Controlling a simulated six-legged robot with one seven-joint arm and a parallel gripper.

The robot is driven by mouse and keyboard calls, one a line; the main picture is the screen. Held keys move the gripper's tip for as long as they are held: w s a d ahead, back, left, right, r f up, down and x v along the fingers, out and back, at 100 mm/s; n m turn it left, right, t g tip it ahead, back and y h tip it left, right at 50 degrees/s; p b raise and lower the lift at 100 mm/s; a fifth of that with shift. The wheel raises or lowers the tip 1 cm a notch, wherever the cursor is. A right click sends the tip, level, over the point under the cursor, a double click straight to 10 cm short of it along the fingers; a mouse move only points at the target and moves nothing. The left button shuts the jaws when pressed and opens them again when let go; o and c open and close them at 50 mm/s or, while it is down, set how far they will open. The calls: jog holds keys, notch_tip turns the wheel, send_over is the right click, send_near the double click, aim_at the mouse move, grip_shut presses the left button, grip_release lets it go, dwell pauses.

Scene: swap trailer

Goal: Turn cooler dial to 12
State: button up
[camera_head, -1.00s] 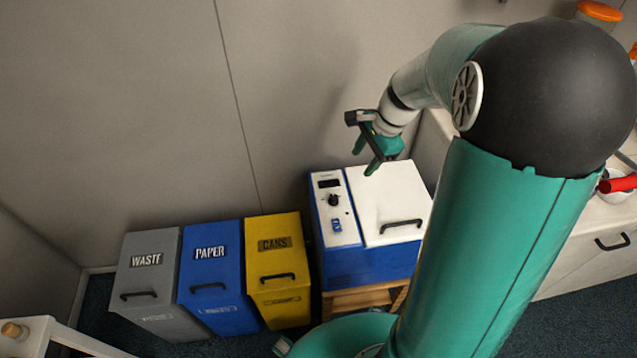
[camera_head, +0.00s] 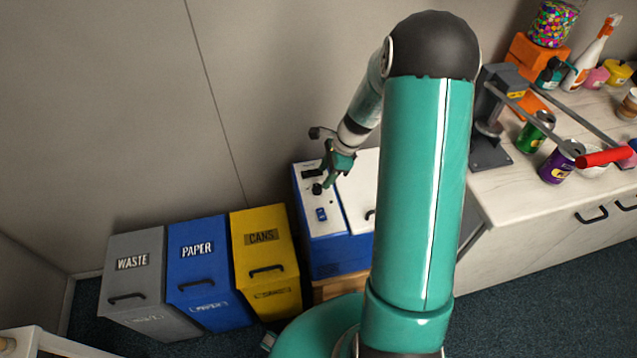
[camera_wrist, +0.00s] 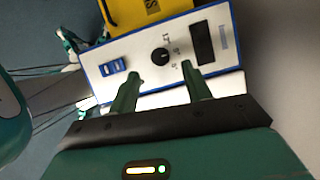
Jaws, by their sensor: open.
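The cooler (camera_head: 337,262) is a blue and white box on a wooden stand, with a white lid on its right and a control panel on its left. The black round dial (camera_wrist: 160,55) sits on the white panel, with small markings beside it, in the wrist view; in the head view the dial (camera_head: 317,188) is partly beside my fingers. My gripper (camera_wrist: 160,70) is open and empty, its two green fingers pointing at the panel, one on each side of the dial in the picture. It also shows above the panel in the head view (camera_head: 327,180). I cannot tell whether the fingers touch the panel.
A blue switch (camera_wrist: 113,67) and a dark display (camera_wrist: 203,43) flank the dial. Yellow CANS (camera_head: 265,262), blue PAPER (camera_head: 210,275) and grey WASTE (camera_head: 135,285) bins stand to the left. A counter (camera_head: 530,190) with cans and bottles is at the right.

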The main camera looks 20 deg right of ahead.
aim_at(317, 186)
jog(key=x, duration=0.5)
jog(key=shift+a+f, duration=0.1)
jog(key=shift+a, duration=0.05)
jog(key=c, duration=1)
